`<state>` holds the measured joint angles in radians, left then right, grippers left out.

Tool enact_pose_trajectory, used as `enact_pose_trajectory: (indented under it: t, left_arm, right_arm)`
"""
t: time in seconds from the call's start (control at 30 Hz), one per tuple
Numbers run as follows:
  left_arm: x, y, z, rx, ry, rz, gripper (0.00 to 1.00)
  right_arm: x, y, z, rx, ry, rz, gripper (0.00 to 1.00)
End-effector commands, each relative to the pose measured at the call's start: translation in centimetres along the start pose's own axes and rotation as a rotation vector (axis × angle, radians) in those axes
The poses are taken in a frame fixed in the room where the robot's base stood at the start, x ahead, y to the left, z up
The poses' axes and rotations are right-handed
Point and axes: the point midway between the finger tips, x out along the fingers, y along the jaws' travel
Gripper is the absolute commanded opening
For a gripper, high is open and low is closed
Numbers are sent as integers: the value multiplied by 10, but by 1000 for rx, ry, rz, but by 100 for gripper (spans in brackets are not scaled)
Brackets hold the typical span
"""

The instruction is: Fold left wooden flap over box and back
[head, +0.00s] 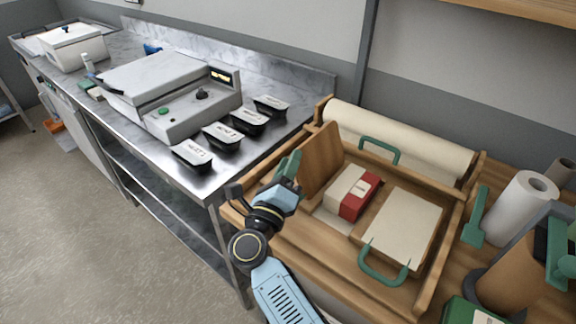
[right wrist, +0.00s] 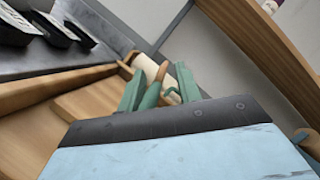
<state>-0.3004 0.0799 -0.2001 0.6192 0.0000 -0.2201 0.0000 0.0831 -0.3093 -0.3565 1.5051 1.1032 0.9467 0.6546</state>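The left wooden flap (head: 322,162) stands raised and tilted at the left side of the wooden station. A cream-and-red box (head: 352,192) lies in the middle, uncovered by it. A flat pale-topped panel (head: 403,228) with a green handle (head: 383,268) lies to the right of the box. My right gripper (head: 288,168) is just left of the raised flap. In the right wrist view its green fingers (right wrist: 160,88) stand apart, with a green bar (right wrist: 150,96) between them, close to the left finger. Whether they touch is unclear. My left gripper is not recognisable in view.
A paper roll (head: 400,138) lies along the back, behind another green handle (head: 379,149). A steel bench (head: 290,125) at left carries a grey machine (head: 170,95) and several black labelled trays (head: 222,136). A white roll (head: 522,208) and a green tool (head: 475,218) stand right.

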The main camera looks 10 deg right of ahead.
Motion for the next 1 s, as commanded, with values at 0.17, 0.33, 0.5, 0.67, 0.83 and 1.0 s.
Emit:
enact_pose_trajectory:
  t: [0.17, 0.33, 0.5, 0.67, 0.83, 1.0]
  left_arm:
    - [-16, 0, -1, 0, 0, 0, 0]
    - [-37, -1, -4, 0, 0, 0, 0]
    - [-60, -2, -6, 1, 0, -1, 0]
    - [-75, -3, -7, 1, 0, -2, 0]
    - [-80, -3, -8, 1, 1, -2, 0]
    - [-78, -3, -8, 1, 1, -2, 0]
  right_arm:
    - [5, -15, 11, 1, 0, 0, 34]
    - [11, -36, 27, 4, 0, -3, 34]
    - [18, -59, 42, 4, 0, -5, 34]
    - [22, -72, 52, 1, 2, -2, 34]
    - [23, -76, 55, 0, 3, 0, 34]
    - [22, -75, 54, -1, 3, 1, 34]
